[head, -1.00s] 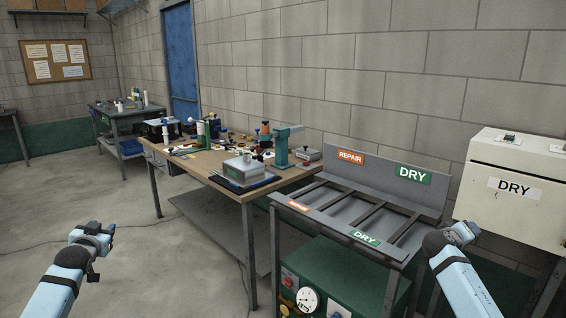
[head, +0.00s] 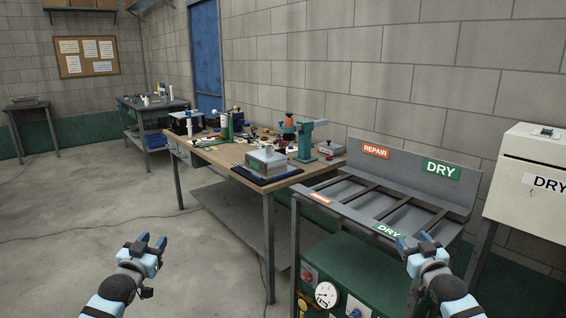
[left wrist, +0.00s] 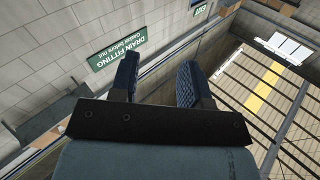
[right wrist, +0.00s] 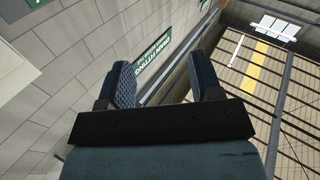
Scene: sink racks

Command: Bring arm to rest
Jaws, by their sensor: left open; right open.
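My left gripper (head: 152,241) is open and empty above the bare floor at the lower left of the head view. Its two fingers stand apart in the left wrist view (left wrist: 157,78), with nothing between them. My right gripper (head: 412,243) is open in front of the rack's front edge in the head view. Its fingers are apart and empty in the right wrist view (right wrist: 165,85). Both wrist views look up toward the wall and ceiling. I cannot tell whether the right gripper touches the rack.
A grey slotted rack (head: 410,172) with REPAIR and DRY labels stands close to my right gripper. A wooden-topped workbench (head: 228,157) with tools is left of it. A white DRY cabinet (head: 530,165) stands at the right.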

